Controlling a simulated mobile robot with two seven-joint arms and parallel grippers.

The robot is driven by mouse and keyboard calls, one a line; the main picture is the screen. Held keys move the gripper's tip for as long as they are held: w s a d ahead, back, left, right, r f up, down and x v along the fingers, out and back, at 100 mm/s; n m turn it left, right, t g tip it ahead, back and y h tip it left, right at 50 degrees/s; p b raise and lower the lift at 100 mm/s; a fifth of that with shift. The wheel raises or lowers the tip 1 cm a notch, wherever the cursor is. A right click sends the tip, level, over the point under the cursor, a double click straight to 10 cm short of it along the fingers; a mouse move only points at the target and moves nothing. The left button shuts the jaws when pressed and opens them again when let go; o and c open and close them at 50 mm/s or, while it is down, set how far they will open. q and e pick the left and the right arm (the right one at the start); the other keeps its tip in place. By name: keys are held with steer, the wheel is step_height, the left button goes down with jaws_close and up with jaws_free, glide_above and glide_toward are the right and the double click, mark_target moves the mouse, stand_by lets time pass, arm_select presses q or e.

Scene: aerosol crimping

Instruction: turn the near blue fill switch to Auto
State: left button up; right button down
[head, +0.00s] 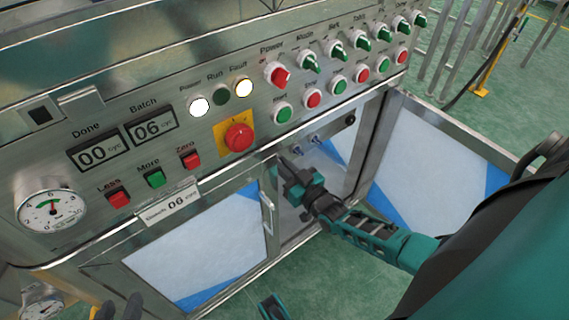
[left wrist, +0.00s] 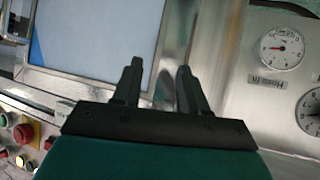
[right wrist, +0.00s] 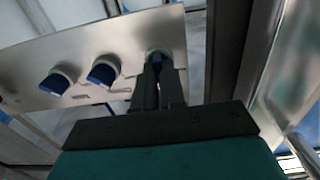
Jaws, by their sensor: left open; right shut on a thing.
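The right wrist view shows a row of three blue switches on a metal panel. My right gripper (right wrist: 157,65) is shut on the blue fill switch (right wrist: 158,54) at the row's right end; its fingers hide most of the knob. The other two switches (right wrist: 103,72) (right wrist: 57,82) are free. In the head view my right gripper (head: 284,168) is below the red emergency stop, hiding the held switch. Its marks are not readable, so its setting cannot be told. My left gripper (left wrist: 160,70) is open and empty; only dark fingertips (head: 120,306) show at the head view's lower left.
The control panel above carries a red emergency stop (head: 239,137), lit lamps, push buttons and several selector knobs. Batch display (head: 153,127) reads 06. A door handle (head: 267,212) stands out left of my right gripper. Gauges (left wrist: 282,48) are near my left gripper. Green floor lies below.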

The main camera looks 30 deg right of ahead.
steer(key=shift+a+f+n+p, duration=0.1)
steer(key=shift+n+p, duration=0.1)
steer(key=shift+n, duration=2)
steer(key=shift+a+n+p, duration=0.1)
steer(key=shift+n+p, duration=0.05)
steer(key=shift+n, duration=2.35)
steer(key=c, duration=1.2)
jaws_free()
steer(key=shift+s, duration=0.1)
